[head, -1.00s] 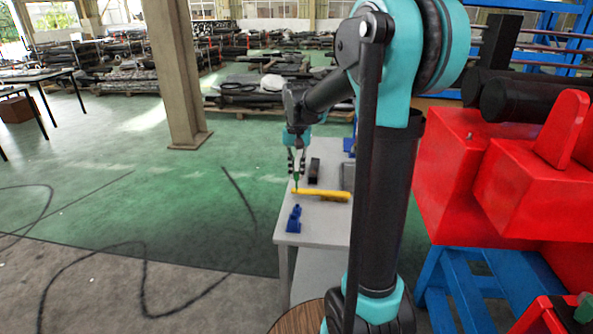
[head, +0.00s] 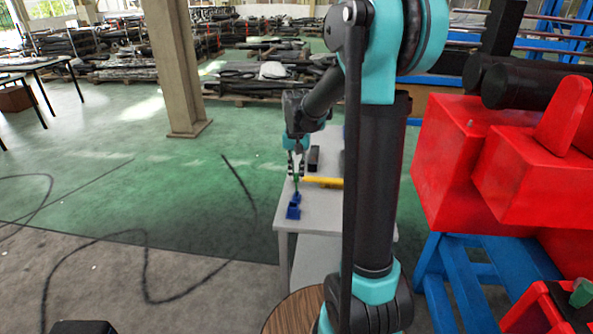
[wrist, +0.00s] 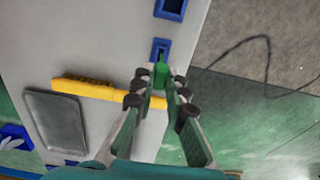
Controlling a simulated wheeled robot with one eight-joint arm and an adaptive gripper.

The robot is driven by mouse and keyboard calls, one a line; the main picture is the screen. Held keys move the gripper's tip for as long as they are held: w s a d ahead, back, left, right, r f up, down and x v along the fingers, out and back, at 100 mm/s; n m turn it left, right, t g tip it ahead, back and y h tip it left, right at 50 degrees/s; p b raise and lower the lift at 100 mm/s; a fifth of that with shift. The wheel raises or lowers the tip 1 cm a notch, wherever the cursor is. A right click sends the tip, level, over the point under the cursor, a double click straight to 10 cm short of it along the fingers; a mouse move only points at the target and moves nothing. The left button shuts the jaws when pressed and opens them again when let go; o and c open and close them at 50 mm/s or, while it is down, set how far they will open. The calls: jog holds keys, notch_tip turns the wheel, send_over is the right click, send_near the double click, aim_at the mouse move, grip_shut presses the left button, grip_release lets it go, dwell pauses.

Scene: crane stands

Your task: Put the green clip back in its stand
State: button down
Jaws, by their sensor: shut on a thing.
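My gripper (wrist: 158,94) is shut on the green clip (wrist: 160,75), which sticks out beyond the fingertips. In the head view my gripper (head: 296,168) points down over the near left part of the table, with the clip (head: 296,184) small below it. A blue stand (wrist: 161,46) with a dark opening lies just beyond the clip in the wrist view; a second blue part (wrist: 171,8) is farther up. In the head view the blue stand (head: 293,211) sits near the table's left edge. I cannot tell whether the clip touches it.
A yellow-handled brush (wrist: 95,90) lies on the grey table (wrist: 90,30), passing behind my fingers in the wrist view. A grey tray-like thing (wrist: 55,120) lies left of it. My arm hides the table's right side in the head view. Red boxes (head: 455,160) stand at right.

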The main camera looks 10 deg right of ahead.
aim_at(297, 175)
jog(key=shift+f, duration=0.2)
dwell(0.5)
jog(key=shift+f, duration=1.35)
jog(key=c, duration=1.5)
grip_release()
jog(key=shift+o, duration=0.2)
jog(key=shift+r, duration=2.55)
notch_tip(297, 175, up, 11)
jog(key=s+d+f+n+t, duration=0.1)
jog(key=s+d+f+t, duration=0.1)
jog(key=s+f, duration=0.8)
jog(key=s+d+f+n+t, duration=0.2)
jog(key=s+f, duration=0.7)
jog(key=s, duration=0.3)
jog(key=shift+f+n, duration=0.3)
jog(key=shift+f, duration=0.1)
